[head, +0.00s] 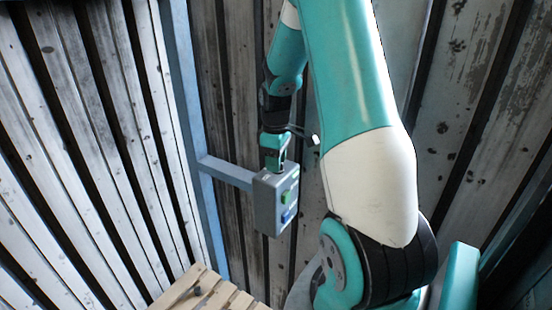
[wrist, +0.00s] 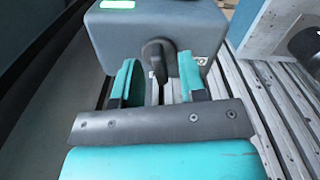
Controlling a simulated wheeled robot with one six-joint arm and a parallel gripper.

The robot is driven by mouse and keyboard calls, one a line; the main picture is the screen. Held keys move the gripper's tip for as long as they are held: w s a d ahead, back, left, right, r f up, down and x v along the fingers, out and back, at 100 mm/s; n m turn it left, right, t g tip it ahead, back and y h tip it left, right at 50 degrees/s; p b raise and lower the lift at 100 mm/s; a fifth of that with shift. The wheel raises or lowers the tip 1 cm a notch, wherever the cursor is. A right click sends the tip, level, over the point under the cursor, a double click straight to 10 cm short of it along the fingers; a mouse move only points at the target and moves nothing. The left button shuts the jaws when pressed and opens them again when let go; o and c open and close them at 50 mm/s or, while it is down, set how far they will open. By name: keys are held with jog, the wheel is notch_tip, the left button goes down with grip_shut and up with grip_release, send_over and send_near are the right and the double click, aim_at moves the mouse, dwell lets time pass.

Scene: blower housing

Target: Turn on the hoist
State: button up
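A grey control box (head: 264,207) hangs at the end of a blue-grey bracket. Its front face carries a green button (head: 287,197) and a blue part (head: 289,215) below it. In the wrist view the box (wrist: 120,38) fills the top middle, with a dark rotary knob (wrist: 156,52) sticking out toward me. My gripper (wrist: 157,78) is open, with one teal finger on each side of the knob and visible gaps between. In the head view my gripper (head: 274,152) is at the top of the box, and the knob is hidden there.
A blue-grey post (head: 190,110) stands left of the box, joined to it by the bracket (head: 226,173). Weathered plank walls (head: 90,130) close in behind and left. A pale wooden slatted thing (head: 215,296) is below. My upper arm fills the right middle.

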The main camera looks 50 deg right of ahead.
jog(key=shift+c, duration=0.4)
grip_shut()
jog(key=shift+m, duration=1.5)
jog(key=shift+o, duration=0.4)
grip_release()
notch_tip(320, 180, up, 17)
jog(key=b, duration=0.3)
jog(key=shift+r, duration=0.2)
